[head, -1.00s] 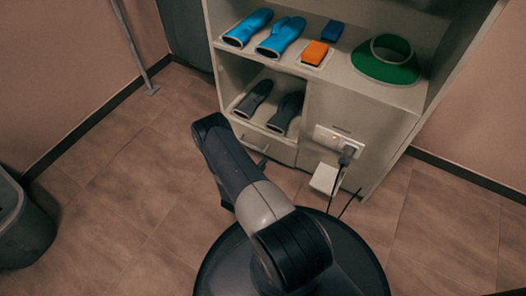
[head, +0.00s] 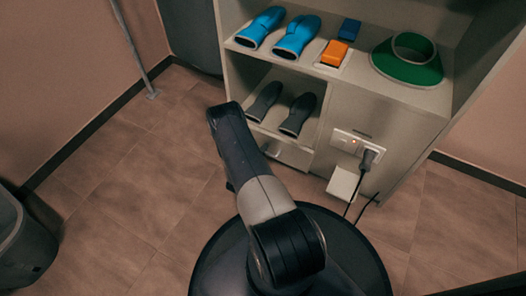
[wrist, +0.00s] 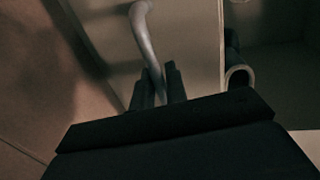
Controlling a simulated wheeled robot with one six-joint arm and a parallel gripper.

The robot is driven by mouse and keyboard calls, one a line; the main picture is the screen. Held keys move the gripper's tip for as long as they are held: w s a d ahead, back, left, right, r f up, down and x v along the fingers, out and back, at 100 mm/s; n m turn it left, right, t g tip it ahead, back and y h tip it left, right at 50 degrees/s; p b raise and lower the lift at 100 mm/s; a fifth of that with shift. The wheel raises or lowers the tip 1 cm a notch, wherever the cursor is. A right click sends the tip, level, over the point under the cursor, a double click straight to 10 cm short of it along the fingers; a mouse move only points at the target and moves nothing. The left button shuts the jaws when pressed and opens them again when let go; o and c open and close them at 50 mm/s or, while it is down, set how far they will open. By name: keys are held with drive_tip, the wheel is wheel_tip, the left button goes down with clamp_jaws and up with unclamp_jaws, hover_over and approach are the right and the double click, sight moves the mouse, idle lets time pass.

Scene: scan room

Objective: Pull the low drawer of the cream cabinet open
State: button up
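The cream cabinet (head: 385,150) stands at the upper right of the head view. Its low drawer (head: 288,155) is below the shelf with the dark grey shoe-like items, partly hidden by my arm. How far it stands out is hard to tell. In the wrist view the pale drawer front (wrist: 190,40) fills the upper middle, with a curved silver handle (wrist: 145,40) on it. My gripper (wrist: 159,84) has its two dark fingers on either side of the handle's lower end, with no clear gap. The gripper is hidden in the head view.
A white box (head: 343,184) and a plugged-in cord (head: 369,160) are at the cabinet's right front. A grey bin (head: 22,235) stands at left. Tiled floor is clear between.

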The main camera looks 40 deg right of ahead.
clamp_jaws()
drive_tip(key=shift+a, duration=0.1)
